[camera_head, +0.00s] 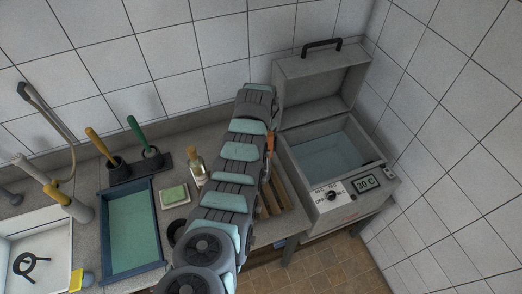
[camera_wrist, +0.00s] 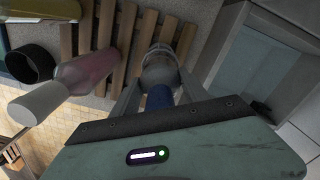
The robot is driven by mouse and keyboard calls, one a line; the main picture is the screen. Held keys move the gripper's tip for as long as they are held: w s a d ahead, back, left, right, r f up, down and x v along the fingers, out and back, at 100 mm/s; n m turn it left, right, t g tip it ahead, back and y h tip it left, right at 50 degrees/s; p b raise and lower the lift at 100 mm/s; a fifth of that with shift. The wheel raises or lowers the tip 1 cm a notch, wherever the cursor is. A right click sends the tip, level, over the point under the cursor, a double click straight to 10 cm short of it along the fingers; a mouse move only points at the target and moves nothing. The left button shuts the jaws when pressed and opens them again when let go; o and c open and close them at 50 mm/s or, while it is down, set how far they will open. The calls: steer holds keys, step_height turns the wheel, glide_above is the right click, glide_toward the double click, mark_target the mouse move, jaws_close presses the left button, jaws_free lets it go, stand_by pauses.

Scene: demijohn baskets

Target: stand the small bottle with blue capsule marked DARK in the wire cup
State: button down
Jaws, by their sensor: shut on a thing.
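In the wrist view, my gripper (camera_wrist: 160,95) is shut on the blue capsule (camera_wrist: 158,98) of a small bottle. The bottle's greyish, see-through body (camera_wrist: 160,68) points away from the gripper, over a wooden slatted rack (camera_wrist: 125,40). I cannot tell whether the bottle touches the rack. No marking on it can be read. I cannot make out the wire cup for sure in either view. In the head view my arm hides the gripper and the bottle; part of the slatted rack (camera_head: 274,196) shows right of the arm.
A pinkish bottle with a white capsule (camera_wrist: 85,72) lies close left of the held bottle in the wrist view, near a black round holder (camera_wrist: 28,62). An open water bath (camera_head: 330,150) stands right of the rack. A blue-rimmed tray (camera_head: 103,240) and a soap dish (camera_head: 175,208) are left.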

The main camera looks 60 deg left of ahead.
steer(key=shift+c, duration=2.4)
jaws_free()
step_height(320, 180, up, 11)
